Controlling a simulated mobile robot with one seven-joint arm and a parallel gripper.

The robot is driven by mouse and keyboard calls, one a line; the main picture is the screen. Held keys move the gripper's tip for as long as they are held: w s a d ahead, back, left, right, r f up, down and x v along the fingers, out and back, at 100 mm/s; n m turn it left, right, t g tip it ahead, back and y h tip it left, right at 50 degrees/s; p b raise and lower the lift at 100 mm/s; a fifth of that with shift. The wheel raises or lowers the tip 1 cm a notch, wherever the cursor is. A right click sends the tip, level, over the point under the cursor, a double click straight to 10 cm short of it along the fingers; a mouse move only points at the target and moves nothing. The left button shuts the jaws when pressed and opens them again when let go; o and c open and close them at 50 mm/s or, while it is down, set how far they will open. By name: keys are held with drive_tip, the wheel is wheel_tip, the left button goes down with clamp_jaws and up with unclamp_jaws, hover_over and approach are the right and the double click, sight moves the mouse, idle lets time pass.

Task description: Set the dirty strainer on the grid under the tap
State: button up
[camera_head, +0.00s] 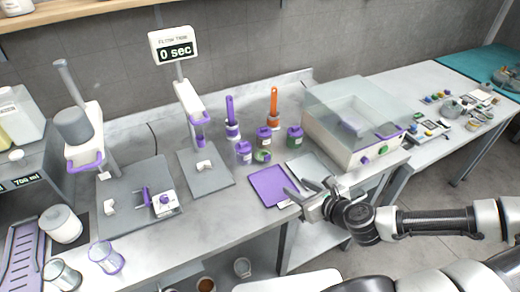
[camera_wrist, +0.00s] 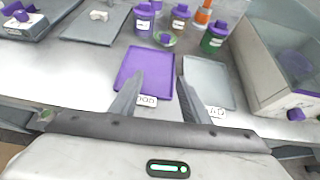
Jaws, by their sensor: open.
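My gripper (camera_head: 308,190) is open and empty. In the wrist view its two fingers (camera_wrist: 160,78) are spread over the front edges of a purple tray and a grey tray. A small round dish-like item with green in it (camera_head: 262,156) stands behind the purple tray; it may be the dirty strainer, but I cannot tell for sure. It also shows in the wrist view (camera_wrist: 165,40), ahead of the fingers. A purple slotted grid (camera_head: 22,255) lies at the far left of the bench. No tap is clearly visible above it.
The purple tray (camera_head: 269,187) and grey tray (camera_head: 306,168) lie flat. Purple-lidded jars (camera_head: 243,153) and a green jar (camera_head: 294,138) stand behind. A clear-covered box (camera_head: 352,125) stands right. Two glass cups (camera_head: 106,257) (camera_head: 62,275) stand at the front left.

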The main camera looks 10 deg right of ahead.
drive_tip(key=shift+m+t, duration=0.3)
drive_tip(key=shift+t, duration=0.5)
drive_tip(key=w, duration=0.1)
drive_tip(key=w+r+b, duration=0.1)
drive_tip(key=w, duration=0.1)
drive_tip(key=w+a+b, duration=0.1)
drive_tip(key=w, duration=0.1)
drive_tip(key=shift+r, duration=0.25)
drive_tip(key=w+b, duration=0.1)
drive_tip(key=b, duration=0.5)
drive_tip(key=shift+d, duration=0.2)
drive_tip(key=b, duration=0.3)
drive_tip(key=a+b, duration=0.1)
drive_tip(key=b, duration=0.2)
drive_tip(key=shift+w+a+f, duration=0.2)
drive_tip(key=shift+w+f, duration=0.05)
drive_tip(key=shift+f, duration=0.1)
approach(268, 156)
drive_tip(key=b+x, duration=0.1)
drive_tip(key=x, duration=0.2)
drive_tip(key=shift+w+a+r, duration=0.15)
drive_tip(key=x, duration=0.2)
drive_tip(key=b+x, duration=0.1)
drive_tip(key=x, duration=0.2)
drive_tip(key=shift+f, duration=0.25)
